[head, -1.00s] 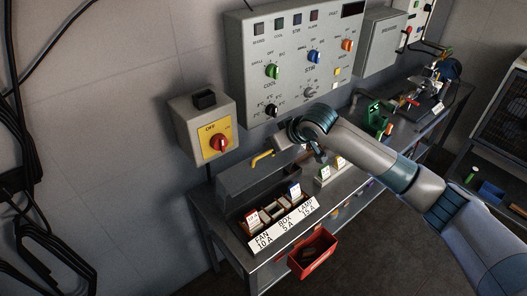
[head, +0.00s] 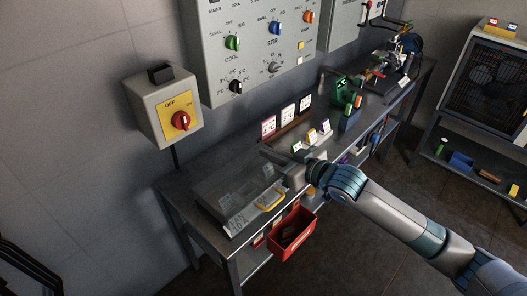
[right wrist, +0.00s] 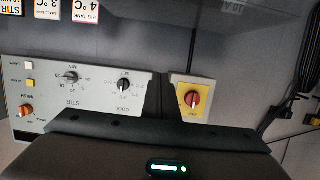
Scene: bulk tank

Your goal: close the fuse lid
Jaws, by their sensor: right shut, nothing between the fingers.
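The fuse box (head: 208,204) sits at the near left end of the metal bench. Its smoky see-through lid (head: 230,182) lies down over the fuses, which show faintly through it. The yellow handle (head: 270,200) is at the lid's front edge, close to the front label strip (head: 238,221). I cannot tell whether the lid is fully seated. My right gripper (head: 270,156) is shut and empty, above the far right end of the lid and apart from the handle. Its fingers do not show clearly in the right wrist view. My left gripper is not in view.
A red bin (head: 291,236) hangs at the bench front.

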